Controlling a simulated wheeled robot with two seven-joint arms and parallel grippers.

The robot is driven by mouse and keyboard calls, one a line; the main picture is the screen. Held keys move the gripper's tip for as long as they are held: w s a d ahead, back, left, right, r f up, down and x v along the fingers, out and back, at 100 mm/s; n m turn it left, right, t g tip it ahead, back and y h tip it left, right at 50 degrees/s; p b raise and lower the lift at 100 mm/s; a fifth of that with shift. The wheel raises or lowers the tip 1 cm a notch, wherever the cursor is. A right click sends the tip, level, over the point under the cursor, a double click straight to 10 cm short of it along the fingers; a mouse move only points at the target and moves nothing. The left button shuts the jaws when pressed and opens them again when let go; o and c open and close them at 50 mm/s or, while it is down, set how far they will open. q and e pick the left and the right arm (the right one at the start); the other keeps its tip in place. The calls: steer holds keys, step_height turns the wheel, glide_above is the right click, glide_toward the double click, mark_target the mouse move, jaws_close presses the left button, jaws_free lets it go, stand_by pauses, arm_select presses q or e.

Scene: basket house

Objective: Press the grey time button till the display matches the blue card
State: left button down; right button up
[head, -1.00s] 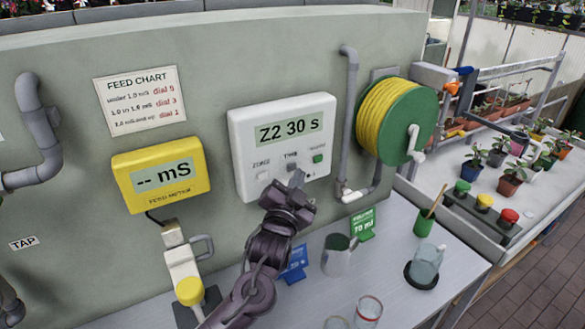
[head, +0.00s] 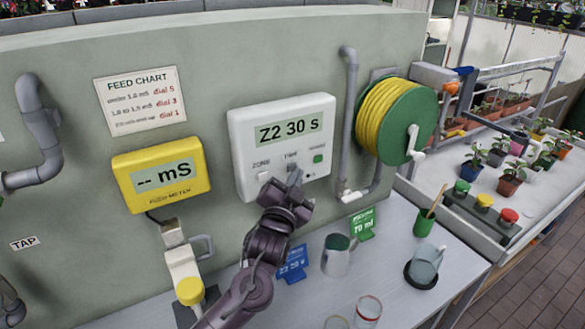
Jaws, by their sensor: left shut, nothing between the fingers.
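The white timer box (head: 243,132) is on the wall, and its display (head: 287,131) reads "Z2 30 s". Under it are a zone button, a time button and a green button (head: 318,158). My left gripper (head: 293,176) is shut and empty, with its tips at the time button, which they mostly hide; I cannot tell whether they touch it. The blue card (head: 292,265) stands on the bench below, partly behind my left arm; its text seems to start with "Z2", the rest is too small to read surely. My right gripper is not in view.
A yellow feed meter (head: 161,175) hangs left of the timer. A green card (head: 363,223), a grey jug (head: 338,255), glasses (head: 368,310) and a green cup (head: 424,222) stand on the bench. A hose reel (head: 408,120) and pipe (head: 348,120) are to the right.

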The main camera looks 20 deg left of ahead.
arm_select(q)
steer(key=shift+w+a, duration=0.25)
steer(key=shift+a, duration=0.05)
stand_by(0.5)
steer(key=shift+s+d+p, duration=0.3)
steer(key=shift+s+d, duration=0.3)
stand_by(0.3)
steer(key=s+d+p, duration=0.1)
steer(key=s+d, duration=0.2)
steer(key=shift+s+d, duration=0.25)
stand_by(0.7)
